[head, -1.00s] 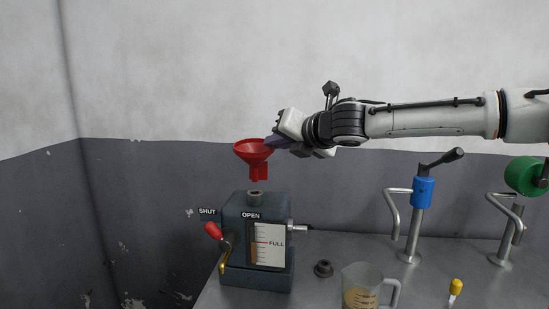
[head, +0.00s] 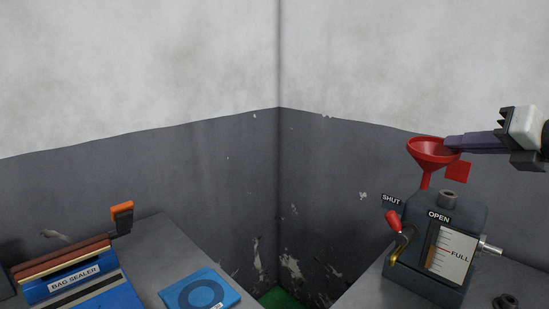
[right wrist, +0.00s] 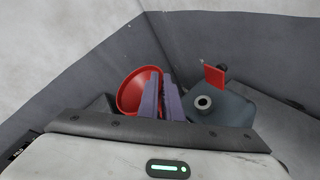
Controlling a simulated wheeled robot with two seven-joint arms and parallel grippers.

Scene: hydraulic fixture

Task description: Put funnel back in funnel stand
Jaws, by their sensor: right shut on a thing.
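The red funnel (head: 433,155) is held upright in the air, just left of and above the filler neck of the grey-blue reservoir (head: 414,225). My right gripper (head: 451,144) is shut on the funnel's rim, reaching in from the right. In the right wrist view the funnel (right wrist: 134,92) shows at the left of the purple fingers (right wrist: 160,95). A red square tab (head: 459,171) shows below the fingers; I cannot tell whether it joins the funnel. I see nothing that is clearly a funnel stand. My left gripper is out of view.
The reservoir's red-handled lever (head: 393,222) sticks out at its left. A dark cap (head: 506,301) lies at the right. A left table holds a bag sealer (head: 75,285) and a blue plate with a dark ring (head: 201,293). A gap separates the tables.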

